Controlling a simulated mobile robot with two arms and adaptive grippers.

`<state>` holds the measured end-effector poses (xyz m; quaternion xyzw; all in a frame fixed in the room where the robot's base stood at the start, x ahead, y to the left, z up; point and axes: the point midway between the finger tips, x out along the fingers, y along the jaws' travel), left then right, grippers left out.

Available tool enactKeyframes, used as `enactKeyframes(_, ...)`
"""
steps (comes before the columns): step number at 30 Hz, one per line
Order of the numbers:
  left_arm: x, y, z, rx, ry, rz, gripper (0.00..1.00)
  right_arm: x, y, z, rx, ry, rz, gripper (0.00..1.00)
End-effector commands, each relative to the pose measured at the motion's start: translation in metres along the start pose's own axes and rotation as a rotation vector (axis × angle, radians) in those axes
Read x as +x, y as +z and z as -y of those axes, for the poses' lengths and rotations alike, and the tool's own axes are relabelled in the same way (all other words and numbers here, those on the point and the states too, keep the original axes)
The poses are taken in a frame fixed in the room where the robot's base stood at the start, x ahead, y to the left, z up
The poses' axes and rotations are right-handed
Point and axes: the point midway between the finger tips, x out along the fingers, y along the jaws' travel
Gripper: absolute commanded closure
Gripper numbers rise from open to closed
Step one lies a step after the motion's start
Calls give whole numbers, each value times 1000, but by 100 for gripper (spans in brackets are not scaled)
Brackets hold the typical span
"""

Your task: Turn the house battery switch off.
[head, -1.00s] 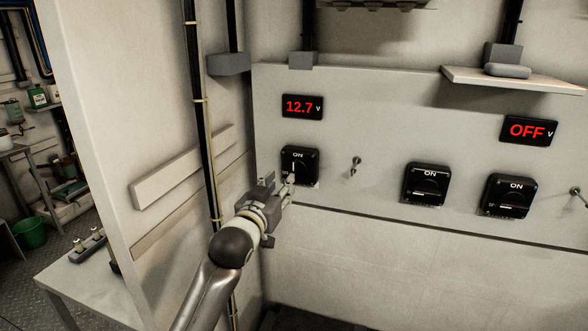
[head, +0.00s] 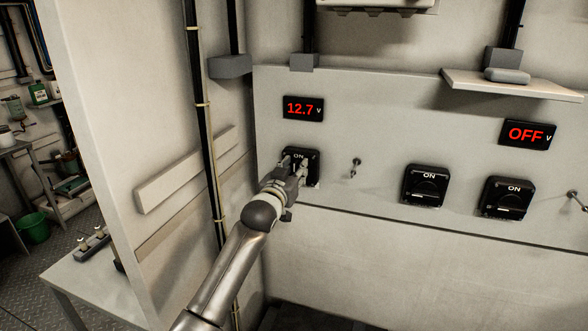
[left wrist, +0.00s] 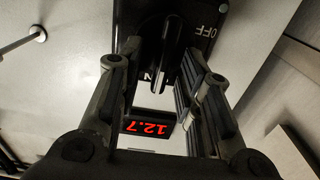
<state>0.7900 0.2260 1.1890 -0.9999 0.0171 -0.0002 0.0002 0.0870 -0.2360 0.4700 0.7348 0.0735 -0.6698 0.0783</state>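The switch at the left of the panel (head: 314,158) is a black square unit marked ON at its top, below a red 12.7 V display (head: 303,108). My left gripper (head: 293,166) is in front of it and covers much of its face. In the left wrist view the switch's dark handle (left wrist: 171,50) stands between the two spread fingers of my left gripper (left wrist: 165,85), with gaps visible beside it. The word OFF shows on the switch face, and the display is upside down below. My right gripper is not in view.
A small metal toggle (head: 355,168) sticks out beside the left switch. A shelf (head: 512,84) juts out at upper right.

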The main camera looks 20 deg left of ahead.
Motion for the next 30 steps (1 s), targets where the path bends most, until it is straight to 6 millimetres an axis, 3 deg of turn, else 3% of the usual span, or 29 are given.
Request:
enactKeyframes(6, 0, 0, 0, 0, 0, 0, 67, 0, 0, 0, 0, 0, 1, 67)
enactKeyframes(14, 0, 0, 0, 0, 0, 1, 99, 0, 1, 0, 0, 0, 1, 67)
enactKeyframes(30, 0, 1, 1, -104, 0, 2, 100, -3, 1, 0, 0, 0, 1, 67)
